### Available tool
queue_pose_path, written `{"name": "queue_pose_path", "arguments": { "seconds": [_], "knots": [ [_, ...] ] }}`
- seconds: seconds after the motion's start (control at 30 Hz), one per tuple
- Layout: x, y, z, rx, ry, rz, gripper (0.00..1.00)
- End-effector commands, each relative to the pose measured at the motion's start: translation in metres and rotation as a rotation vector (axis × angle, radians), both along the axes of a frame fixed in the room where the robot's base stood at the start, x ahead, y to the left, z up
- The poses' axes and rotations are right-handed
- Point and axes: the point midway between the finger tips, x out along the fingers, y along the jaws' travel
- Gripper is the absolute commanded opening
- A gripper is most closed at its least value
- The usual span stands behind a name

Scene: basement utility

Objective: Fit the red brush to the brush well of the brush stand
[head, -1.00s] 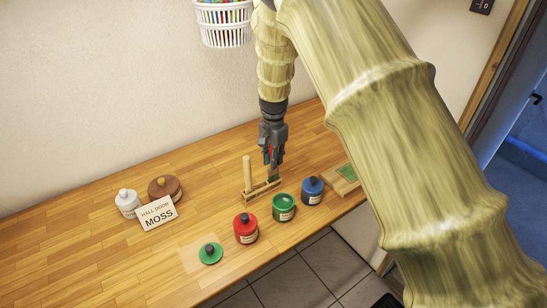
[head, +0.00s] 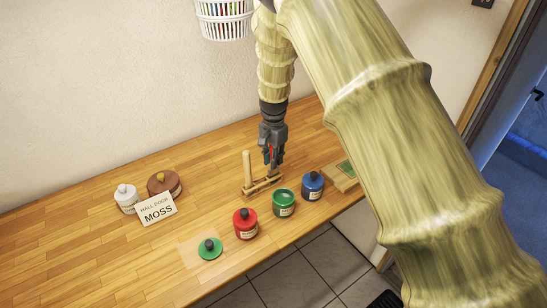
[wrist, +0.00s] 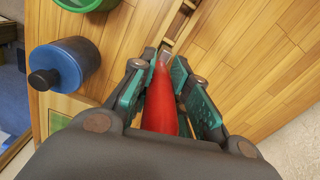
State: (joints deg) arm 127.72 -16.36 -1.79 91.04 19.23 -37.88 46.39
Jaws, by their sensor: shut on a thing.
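The red brush (wrist: 160,105) is held between my gripper's fingers (wrist: 158,75); its red handle and a grey part beyond it show in the wrist view. In the head view my gripper (head: 273,157) points down at the brush stand's right end. The wooden brush stand (head: 262,188) has a low base and an upright post (head: 247,173) at its left. Part of it shows at the top of the wrist view (wrist: 183,18). The brush's lower end is small and partly hidden; I cannot tell whether it is inside the brush well.
A red jar (head: 246,227), an open green jar (head: 284,204) and a blue jar (head: 313,187) stand in front of the stand. A green lid (head: 209,249) lies front left.

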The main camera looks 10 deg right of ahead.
Motion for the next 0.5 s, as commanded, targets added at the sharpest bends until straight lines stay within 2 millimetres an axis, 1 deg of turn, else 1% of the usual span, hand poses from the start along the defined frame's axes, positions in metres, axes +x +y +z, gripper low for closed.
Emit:
{"name": "queue_pose_path", "arguments": {
  "seconds": [0.13, 0.17, 0.23, 0.3, 0.5],
  "knots": [
    [0.0, -0.0001, -0.004, 0.0, 0.0, 0.0, 0.0],
    [0.0001, 0.0, -0.003, 0.0, 0.0, 0.0, 0.23],
    [0.0001, 0.0, -0.003, 0.0, 0.0, 0.0, 0.35],
    [0.0001, 0.0, -0.003, 0.0, 0.0, 0.0, 0.42],
    [0.0, -0.0001, -0.0029, 0.0, 0.0, 0.0, 0.42]
  ]
}}
